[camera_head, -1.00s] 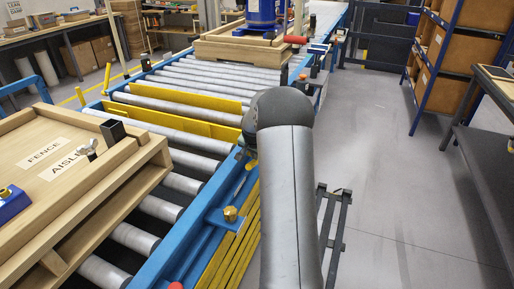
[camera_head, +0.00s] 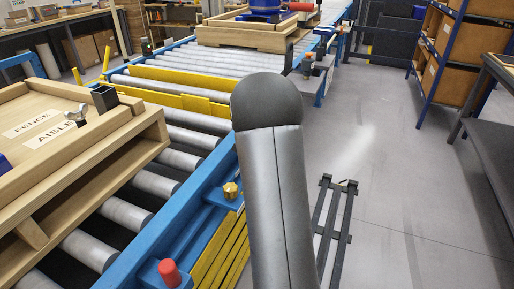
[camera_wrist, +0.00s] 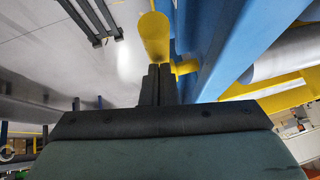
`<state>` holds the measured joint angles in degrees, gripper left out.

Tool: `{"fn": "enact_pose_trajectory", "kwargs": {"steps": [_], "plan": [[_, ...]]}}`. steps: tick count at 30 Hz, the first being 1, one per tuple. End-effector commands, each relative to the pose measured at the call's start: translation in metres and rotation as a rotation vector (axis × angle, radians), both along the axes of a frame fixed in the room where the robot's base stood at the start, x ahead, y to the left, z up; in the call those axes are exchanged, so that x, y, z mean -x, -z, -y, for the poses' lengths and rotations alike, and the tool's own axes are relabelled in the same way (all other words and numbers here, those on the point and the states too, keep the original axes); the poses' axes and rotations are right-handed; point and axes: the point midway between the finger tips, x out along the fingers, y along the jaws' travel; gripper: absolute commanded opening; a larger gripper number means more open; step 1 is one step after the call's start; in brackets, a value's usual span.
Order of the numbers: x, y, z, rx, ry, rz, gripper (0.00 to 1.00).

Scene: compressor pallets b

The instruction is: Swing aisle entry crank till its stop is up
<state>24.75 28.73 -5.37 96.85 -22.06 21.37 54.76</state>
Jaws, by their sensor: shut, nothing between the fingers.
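In the wrist view my gripper (camera_wrist: 158,78) is shut, its two dark fingers together and empty. Just beyond the fingertips is a yellow round bar (camera_wrist: 155,38), with a short yellow stub (camera_wrist: 185,67) joining it to a blue rail (camera_wrist: 240,45). It looks like a crank grip; I cannot tell whether the fingers touch it. In the head view my own arm hides the gripper and this bar. Yellow plates (camera_head: 180,78) lie across the conveyor rollers; I cannot tell which one is the aisle entry stop.
A wooden pallet (camera_head: 95,135) labelled FENCE and AISLE stands at left on the rollers. Another pallet (camera_head: 245,35) carries a blue compressor (camera_head: 265,8) at the back. A brass knob (camera_head: 230,190) and red knob (camera_head: 169,272) sit along the blue frame. The grey floor (camera_head: 390,190) at right is mostly clear.

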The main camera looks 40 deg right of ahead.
Motion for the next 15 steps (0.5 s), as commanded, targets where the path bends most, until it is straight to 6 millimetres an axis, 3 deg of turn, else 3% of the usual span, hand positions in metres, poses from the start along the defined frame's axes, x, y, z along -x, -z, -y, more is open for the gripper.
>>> {"fn": "enact_pose_trajectory", "kwargs": {"steps": [1, 15], "plan": [[0.000, 0.013, -0.003, 0.014, -0.004, 0.009, 0.00], [0.006, 0.026, -0.010, 0.059, -0.001, 0.039, 0.00]]}}
